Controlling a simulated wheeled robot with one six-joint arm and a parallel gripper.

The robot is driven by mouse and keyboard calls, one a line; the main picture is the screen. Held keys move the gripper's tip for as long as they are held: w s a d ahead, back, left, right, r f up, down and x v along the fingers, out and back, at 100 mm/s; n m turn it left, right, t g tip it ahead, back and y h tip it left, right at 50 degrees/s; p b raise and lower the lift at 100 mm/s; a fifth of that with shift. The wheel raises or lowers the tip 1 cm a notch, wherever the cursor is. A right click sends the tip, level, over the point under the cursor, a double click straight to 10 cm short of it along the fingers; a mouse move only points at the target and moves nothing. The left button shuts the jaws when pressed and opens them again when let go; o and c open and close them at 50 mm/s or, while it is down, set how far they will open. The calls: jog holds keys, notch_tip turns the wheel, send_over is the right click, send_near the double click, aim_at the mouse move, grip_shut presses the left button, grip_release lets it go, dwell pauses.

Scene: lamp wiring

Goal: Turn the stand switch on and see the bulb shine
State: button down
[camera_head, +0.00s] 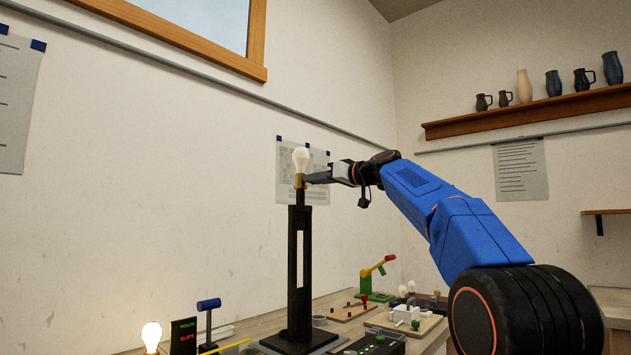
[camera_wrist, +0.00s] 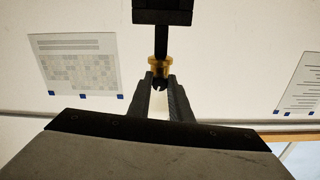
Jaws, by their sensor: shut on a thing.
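The black lamp stand (camera_head: 299,260) stands upright on the bench, with a brass socket (camera_head: 299,182) at its top. A pale bulb (camera_head: 301,159) sits upright in the socket and shows no clear glow. My gripper (camera_head: 308,180) reaches in from the right at socket height. In the wrist view, which is upside down, my gripper (camera_wrist: 159,82) has its fingertips closed around a small dark piece in front of the brass socket (camera_wrist: 159,66), apparently the stand switch (camera_wrist: 159,84). The fingers hide most of the switch, and its turned position cannot be told.
A glowing bulb (camera_head: 151,336) stands at the front left beside a small dark sign (camera_head: 184,337) and a blue-topped post (camera_head: 208,305). Wooden boards with parts and a green device with a yellow arm (camera_head: 378,267) lie right of the stand. A wall is behind.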

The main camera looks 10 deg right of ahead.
jog(key=shift+r+m, duration=0.1)
jog(key=shift+m, duration=7.3)
jog(key=c, duration=1.6)
grip_release()
jog(key=v, duration=1.7)
jog(key=shift+s+d, duration=0.1)
jog(key=shift+s, duration=0.1)
